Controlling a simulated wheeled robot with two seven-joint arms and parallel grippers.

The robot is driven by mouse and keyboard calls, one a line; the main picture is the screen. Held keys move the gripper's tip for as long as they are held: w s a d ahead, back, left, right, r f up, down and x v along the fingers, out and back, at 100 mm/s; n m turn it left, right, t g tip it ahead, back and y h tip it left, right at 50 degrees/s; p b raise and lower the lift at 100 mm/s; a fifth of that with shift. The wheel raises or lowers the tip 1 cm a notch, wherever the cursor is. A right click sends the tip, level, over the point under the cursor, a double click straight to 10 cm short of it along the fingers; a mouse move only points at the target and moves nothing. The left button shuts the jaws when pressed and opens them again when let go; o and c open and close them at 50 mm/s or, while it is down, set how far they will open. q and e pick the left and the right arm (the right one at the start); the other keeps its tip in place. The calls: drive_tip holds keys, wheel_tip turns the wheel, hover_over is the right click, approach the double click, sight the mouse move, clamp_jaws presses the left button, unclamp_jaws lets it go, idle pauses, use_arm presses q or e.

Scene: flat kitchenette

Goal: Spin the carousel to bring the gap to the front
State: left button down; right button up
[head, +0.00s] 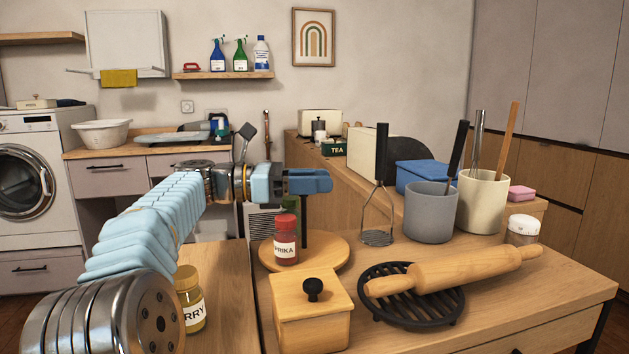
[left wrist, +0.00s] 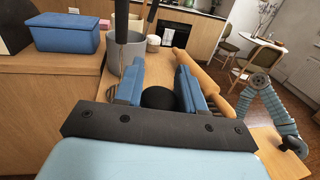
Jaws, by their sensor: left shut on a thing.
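The carousel (head: 335,256) is a round wooden turntable on the counter with a dark upright post (head: 304,222). The front-right part of the disc is bare. My left gripper (head: 308,182) is above the disc, shut on the top of the post. In the left wrist view a round black knob (left wrist: 158,98) shows between its blue fingers. A yellow curry jar (head: 189,300) stands off the carousel on the left. My right gripper is not in view.
A wooden box (head: 311,322) with a black knob stands in front of the carousel. A rolling pin (head: 452,270) lies on a black trivet (head: 437,312) to the right. A masher (head: 379,200), a grey crock (head: 431,213) and a cream crock (head: 482,205) stand behind.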

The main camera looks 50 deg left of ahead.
use_arm(q)
drive_tip(key=c, duration=0.8)
unclamp_jaws()
drive_tip(key=shift+o, duration=0.2)
drive_tip(key=shift+s+a, duration=0.1)
drive_tip(key=v, duration=1.1)
drive_tip(key=shift+s+a, duration=0.25)
drive_tip(key=shift+s, duration=0.1)
